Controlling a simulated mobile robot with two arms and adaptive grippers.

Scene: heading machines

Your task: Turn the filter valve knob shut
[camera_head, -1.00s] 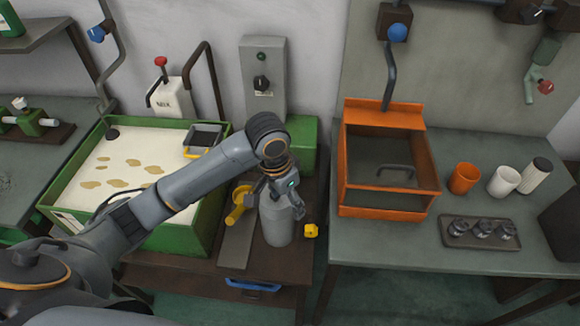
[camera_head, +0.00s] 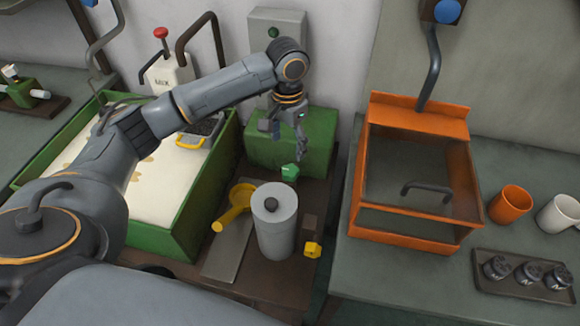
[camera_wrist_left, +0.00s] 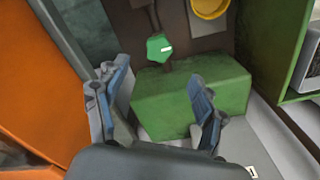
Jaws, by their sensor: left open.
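A green knob (camera_head: 290,172) stands in front of the green box (camera_head: 318,140); a yellow knob (camera_head: 312,249) sits low, right of a grey cylinder (camera_head: 275,222). The pictures do not say which one is the filter valve knob. My left gripper (camera_head: 273,148) is open above the front of the green box, behind and left of the green knob, touching neither knob. In the left wrist view the fingers (camera_wrist_left: 158,85) are spread with nothing between them; the green knob (camera_wrist_left: 160,47) with a white mark lies beyond them on a dark stem. My right gripper is out of view.
An orange open-topped box (camera_head: 412,238) stands on the right bench. A green-sided tray (camera_head: 205,200) is at left. A yellow scoop-like piece (camera_head: 238,202) lies left of the cylinder. A grey panel (camera_head: 272,22) rises behind my arm.

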